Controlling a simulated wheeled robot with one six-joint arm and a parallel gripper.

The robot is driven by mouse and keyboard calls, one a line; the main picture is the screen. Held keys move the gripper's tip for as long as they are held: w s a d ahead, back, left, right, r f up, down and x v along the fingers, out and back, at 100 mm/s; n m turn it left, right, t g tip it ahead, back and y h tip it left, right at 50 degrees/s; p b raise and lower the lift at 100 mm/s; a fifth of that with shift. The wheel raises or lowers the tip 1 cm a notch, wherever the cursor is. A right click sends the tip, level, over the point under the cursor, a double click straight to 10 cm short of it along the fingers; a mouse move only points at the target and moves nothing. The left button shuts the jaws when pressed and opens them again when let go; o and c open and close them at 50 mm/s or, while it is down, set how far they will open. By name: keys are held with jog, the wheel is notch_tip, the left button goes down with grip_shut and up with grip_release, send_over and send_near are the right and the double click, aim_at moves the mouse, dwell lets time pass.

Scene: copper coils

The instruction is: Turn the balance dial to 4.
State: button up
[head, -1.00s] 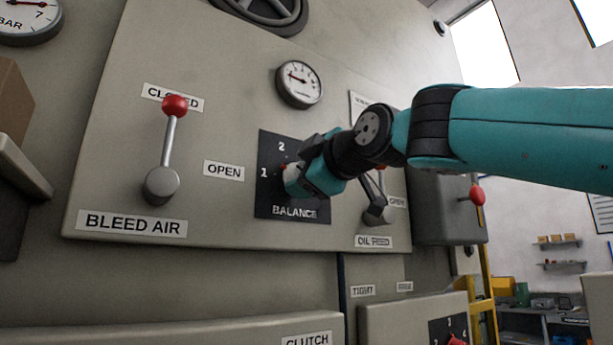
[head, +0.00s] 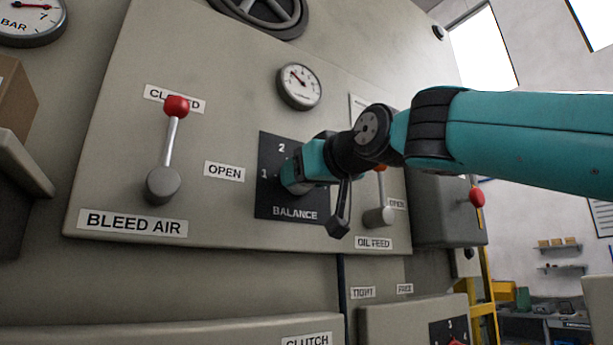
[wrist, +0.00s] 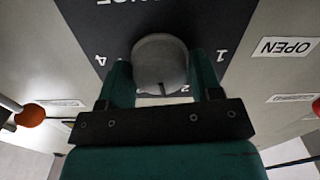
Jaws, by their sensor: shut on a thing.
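The balance dial (wrist: 160,58) is a round grey knob on a dark plate (head: 268,205) marked BALANCE. In the wrist view the plate appears upside down, with 4 left of the knob, 1 right and a partly covered 2 below. The knob's dark mark points down in that view, about between the 2 and the hidden place of the 3. My gripper (wrist: 162,72) is shut on the knob, one teal finger on each side. In the head view my gripper (head: 290,176) hides the knob and the plate's right part.
A red-tipped BLEED AIR lever (head: 171,145) stands left of the plate. The OIL FEED lever (head: 379,215) is close on the right, partly behind my arm. A small gauge (head: 299,87) sits above. The panel between BLEED AIR and the plate is free apart from an OPEN label.

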jog(key=m, duration=0.4)
jog(key=shift+m, duration=0.3)
jog(key=m, duration=1.4)
jog(key=shift+m, duration=0.4)
jog(key=o, duration=0.9)
jog(key=b+v, duration=0.6)
jog(key=v, duration=1.1)
jog(key=shift+s+d, duration=0.15)
